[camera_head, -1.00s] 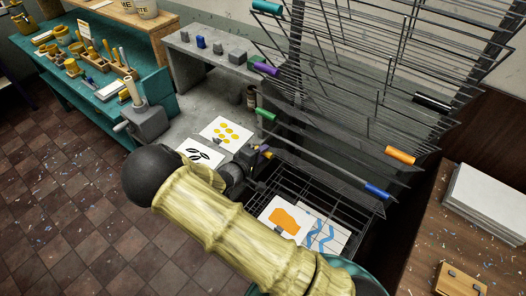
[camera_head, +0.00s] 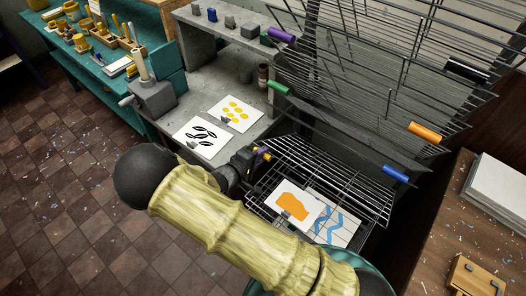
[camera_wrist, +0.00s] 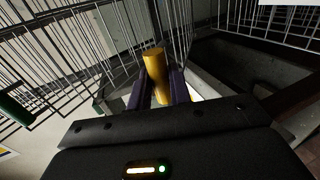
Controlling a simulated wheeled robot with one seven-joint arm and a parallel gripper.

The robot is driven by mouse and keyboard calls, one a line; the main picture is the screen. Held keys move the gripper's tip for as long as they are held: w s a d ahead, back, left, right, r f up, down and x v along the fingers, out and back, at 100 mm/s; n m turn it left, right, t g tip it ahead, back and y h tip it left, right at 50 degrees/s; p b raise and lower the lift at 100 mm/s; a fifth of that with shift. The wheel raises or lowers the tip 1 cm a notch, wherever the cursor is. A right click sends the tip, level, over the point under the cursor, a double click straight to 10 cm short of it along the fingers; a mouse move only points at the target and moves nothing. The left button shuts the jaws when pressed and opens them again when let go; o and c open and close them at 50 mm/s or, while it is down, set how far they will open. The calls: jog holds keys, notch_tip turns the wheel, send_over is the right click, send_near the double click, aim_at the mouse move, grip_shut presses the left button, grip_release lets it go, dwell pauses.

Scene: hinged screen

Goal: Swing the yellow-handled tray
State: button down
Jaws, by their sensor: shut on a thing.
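My gripper (camera_head: 258,157) is shut on the yellow handle (camera_wrist: 155,66). In the wrist view the handle stands between my two purple fingers, and its upper end shows clear of them. In the head view only a small bit of the handle (camera_head: 265,155) shows. The wire tray (camera_head: 345,180) reaches right from my gripper, low in the rack. My forearm hides part of its near side. Two prints lie at the bottom of the rack: one with an orange shape (camera_head: 293,203) and one with blue waves (camera_head: 333,222).
Raised wire trays stand above, with green (camera_head: 278,88), blue (camera_head: 396,174), orange (camera_head: 425,132), purple (camera_head: 281,35) and black (camera_head: 467,69) handles. Two prints lie on the grey bench (camera_head: 218,85) at left. A wooden table (camera_head: 440,225) with paper (camera_head: 501,190) stands at right.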

jog(key=shift+a+f, duration=0.1)
jog(key=s+a+f+b, duration=0.2)
jog(key=s+f+b, duration=0.1)
jog(key=f+b, duration=0.4)
jog(key=shift+s+a+f+b, duration=0.4)
jog(key=shift+f, duration=0.55)
jog(key=c, duration=1.2)
grip_release()
jog(key=shift+r, duration=0.15)
jog(key=shift+s, duration=0.1)
jog(key=b+v, duration=0.3)
jog(key=v, duration=1.4)
jog(key=shift+a, duration=0.2)
jog(key=shift+s, duration=0.1)
